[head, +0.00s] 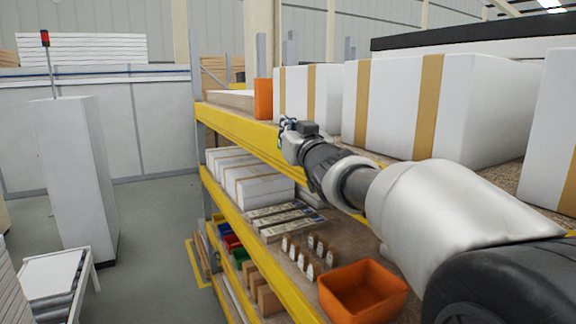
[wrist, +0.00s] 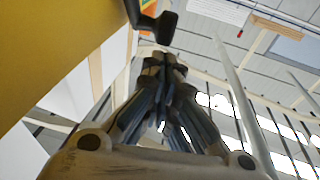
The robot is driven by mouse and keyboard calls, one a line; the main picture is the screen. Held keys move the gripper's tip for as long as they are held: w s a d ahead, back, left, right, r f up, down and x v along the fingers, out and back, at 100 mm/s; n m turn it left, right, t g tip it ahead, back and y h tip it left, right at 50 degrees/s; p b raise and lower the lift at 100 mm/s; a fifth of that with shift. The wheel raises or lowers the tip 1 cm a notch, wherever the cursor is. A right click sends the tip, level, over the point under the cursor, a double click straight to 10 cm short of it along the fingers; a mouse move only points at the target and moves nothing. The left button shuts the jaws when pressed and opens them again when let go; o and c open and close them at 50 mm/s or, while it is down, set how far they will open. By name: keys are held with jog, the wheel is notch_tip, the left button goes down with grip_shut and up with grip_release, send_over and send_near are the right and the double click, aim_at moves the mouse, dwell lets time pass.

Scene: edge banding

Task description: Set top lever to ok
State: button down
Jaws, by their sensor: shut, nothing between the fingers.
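My gripper (head: 287,125) is beside the yellow shelf beam in the head view, near an orange upright panel (head: 263,98). In the wrist view my gripper (wrist: 160,62) is shut, its fingertips together and empty. A dark lever-like handle (wrist: 160,27) is just beyond the fingertips, at the top of the wrist view. I cannot tell if the fingertips touch it. A small orange and green patch (wrist: 148,9) shows behind it, and any lettering there is unreadable. In the head view I cannot make out the lever clearly around my gripper.
The yellow shelf beam (head: 240,131) runs close to my arm. White boxes with tan bands (head: 390,105) stand on the upper shelf. Lower shelves hold an orange bin (head: 362,291) and small parts. A grey-white cabinet (head: 72,180) stands left, with open floor between it and the rack.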

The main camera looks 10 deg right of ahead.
jog(key=shift+w+a+f, duration=0.1)
jog(key=shift+w, duration=0.3)
dwell(0.4)
